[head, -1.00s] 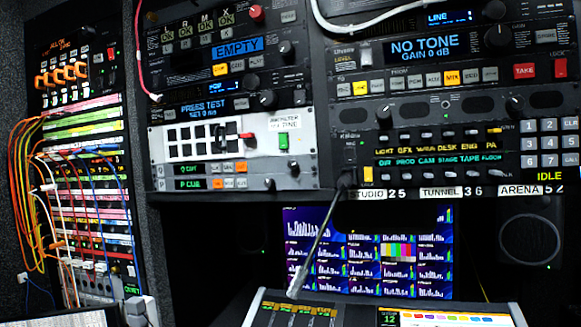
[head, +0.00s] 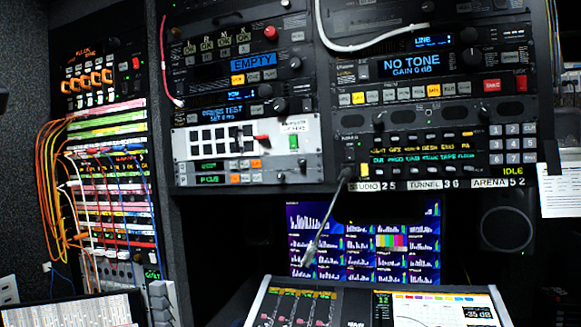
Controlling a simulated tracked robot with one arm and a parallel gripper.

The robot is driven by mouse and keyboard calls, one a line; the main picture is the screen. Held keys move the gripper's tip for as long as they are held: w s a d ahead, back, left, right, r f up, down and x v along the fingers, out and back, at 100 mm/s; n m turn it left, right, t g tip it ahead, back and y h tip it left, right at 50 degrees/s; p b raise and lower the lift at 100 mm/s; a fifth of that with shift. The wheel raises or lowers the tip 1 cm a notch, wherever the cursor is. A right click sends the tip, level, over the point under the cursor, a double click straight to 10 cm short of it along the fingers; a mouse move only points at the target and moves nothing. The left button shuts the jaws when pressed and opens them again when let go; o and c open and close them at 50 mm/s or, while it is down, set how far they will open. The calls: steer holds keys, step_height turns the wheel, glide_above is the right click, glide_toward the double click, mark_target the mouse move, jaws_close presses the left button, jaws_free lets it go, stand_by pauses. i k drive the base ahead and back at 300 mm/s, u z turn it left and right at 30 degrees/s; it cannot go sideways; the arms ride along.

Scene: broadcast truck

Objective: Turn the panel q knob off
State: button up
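A light grey rack panel (head: 312,150) in the middle rack carries a block of black squares, a red lever (head: 262,137) and a green switch (head: 294,142). Two narrow strips run along its bottom, each with a small green-lit display. The upper display (head: 210,165) is too small to read; the lower one (head: 212,179) appears to read "P CUE". Orange and white buttons sit right of them. A small dark knob (head: 281,178) shows at the right of the lower strip. I cannot tell which knob is panel q's, nor its setting. My gripper is not in view.
A mixing console (head: 380,305) juts out below. Looped patch cables (head: 60,180) hang at the left rack. A white cable (head: 370,43) crosses the upper right rack. Paper sheets (head: 565,195) hang far right.

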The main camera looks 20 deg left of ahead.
mark_target(301, 161)
steer(key=k, duration=0.9)
steer(key=u, duration=0.65)
steer(key=i, duration=2.4)
steer(key=z, duration=0.65)
